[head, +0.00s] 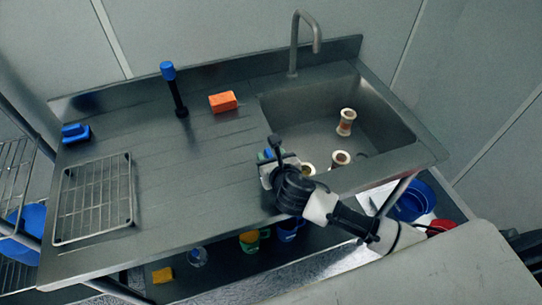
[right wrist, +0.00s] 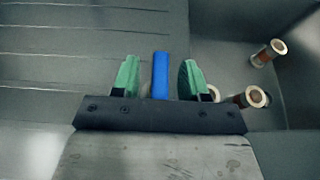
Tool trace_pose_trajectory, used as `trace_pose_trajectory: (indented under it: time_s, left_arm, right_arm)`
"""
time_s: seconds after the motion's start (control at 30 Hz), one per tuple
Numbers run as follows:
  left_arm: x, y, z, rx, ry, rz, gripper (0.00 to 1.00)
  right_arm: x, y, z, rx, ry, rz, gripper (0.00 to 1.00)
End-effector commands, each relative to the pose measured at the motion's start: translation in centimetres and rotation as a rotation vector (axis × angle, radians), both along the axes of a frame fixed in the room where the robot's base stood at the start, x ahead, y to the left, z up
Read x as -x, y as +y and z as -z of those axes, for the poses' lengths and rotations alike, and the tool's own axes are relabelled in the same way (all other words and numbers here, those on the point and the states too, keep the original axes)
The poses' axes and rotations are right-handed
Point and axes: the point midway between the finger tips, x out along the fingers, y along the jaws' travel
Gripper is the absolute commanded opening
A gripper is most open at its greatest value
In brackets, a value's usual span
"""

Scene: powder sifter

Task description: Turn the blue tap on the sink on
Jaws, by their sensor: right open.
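The blue tap handle (right wrist: 160,76) shows in the right wrist view as an upright blue bar between the two green fingers of my right gripper (right wrist: 157,80). There is a visible gap on each side, so the fingers are apart around it. In the head view my right gripper (head: 270,160) is over the front left of the sink basin (head: 300,115), and only a small blue patch (head: 268,153) shows there, mostly hidden by the gripper. The grey curved spout (head: 293,45) stands at the back of the sink. My left gripper is not in view.
Several spools, one of them (head: 346,121) upright, stand in the basin. An orange sponge (head: 222,101), a blue-topped black tool (head: 174,90), a blue brush (head: 76,132) and a wire rack (head: 95,200) are on the counter. The counter middle is clear.

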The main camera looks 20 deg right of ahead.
Motion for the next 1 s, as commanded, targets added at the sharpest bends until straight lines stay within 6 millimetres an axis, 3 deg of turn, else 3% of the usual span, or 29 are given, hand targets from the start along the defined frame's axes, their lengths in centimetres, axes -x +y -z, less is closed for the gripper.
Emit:
trace_pose_trajectory:
  time_s: [0.2,0.5,1.0]
  left_arm:
    - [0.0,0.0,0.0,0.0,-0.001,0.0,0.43]
    - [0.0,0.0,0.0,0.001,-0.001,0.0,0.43]
    - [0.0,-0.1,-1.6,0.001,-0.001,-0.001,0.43]
  right_arm:
    - [0.0,0.0,0.0,0.0,0.0,0.0,0.44]
    - [0.0,0.0,0.0,0.0,0.0,0.001,0.0]
    - [0.0,0.1,-0.3,-0.002,0.002,0.129,0.0]
